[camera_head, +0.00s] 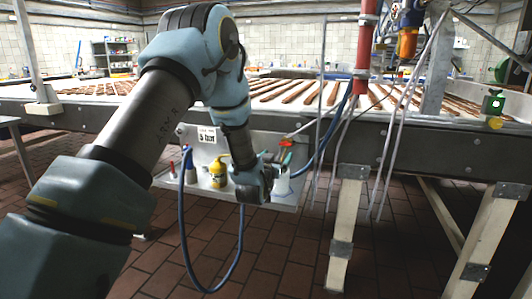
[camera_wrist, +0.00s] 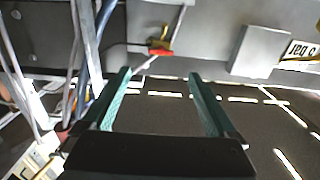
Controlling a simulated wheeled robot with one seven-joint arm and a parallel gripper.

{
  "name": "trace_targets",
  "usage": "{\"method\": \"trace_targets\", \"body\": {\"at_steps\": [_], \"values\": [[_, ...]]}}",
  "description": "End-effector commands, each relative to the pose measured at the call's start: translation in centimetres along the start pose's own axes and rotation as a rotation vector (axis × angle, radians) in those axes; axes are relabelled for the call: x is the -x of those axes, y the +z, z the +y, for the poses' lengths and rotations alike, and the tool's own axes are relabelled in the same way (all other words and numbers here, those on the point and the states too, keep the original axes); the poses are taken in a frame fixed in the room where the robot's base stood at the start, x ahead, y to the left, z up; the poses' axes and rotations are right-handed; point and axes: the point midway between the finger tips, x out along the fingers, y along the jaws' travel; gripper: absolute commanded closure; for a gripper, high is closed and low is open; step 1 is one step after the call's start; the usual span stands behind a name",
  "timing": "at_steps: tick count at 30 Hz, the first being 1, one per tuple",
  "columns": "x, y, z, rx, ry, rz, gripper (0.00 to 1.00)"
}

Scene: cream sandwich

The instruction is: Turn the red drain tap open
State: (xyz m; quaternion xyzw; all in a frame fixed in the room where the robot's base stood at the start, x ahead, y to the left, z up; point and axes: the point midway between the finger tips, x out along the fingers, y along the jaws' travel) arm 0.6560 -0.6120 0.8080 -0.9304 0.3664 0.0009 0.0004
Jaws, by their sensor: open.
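The small red tap (camera_head: 287,142) shows in the head view below the table's edge, just above my gripper (camera_head: 277,158). In the wrist view the tap (camera_wrist: 160,47) has a red lever and a yellowish body, mounted on a grey surface. My gripper (camera_wrist: 158,76) has two teal fingers spread wide apart, with nothing between them. The tap lies beyond the fingertips, roughly centred on the gap, and the fingers look apart from it. Part of the tap's mounting is hard to make out in the head view.
A shelf under the long table (camera_head: 95,108) holds a yellow bottle (camera_head: 218,173) and a white cup (camera_head: 283,183) close to my gripper. A blue hose (camera_head: 184,235) loops below. A red vertical pipe (camera_head: 365,45) and thin grey lines stand to the right.

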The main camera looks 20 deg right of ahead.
Motion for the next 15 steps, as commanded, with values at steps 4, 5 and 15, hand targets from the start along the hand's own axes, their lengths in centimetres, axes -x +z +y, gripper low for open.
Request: {"method": "trace_targets", "body": {"at_steps": [4,5,15], "values": [[-1.4,-0.2,0.1,0.0,0.001,0.005,0.07],[-1.9,-0.2,0.1,0.0,0.001,0.006,0.07],[-8.1,-0.2,0.0,0.0,0.0,0.004,0.07]]}}
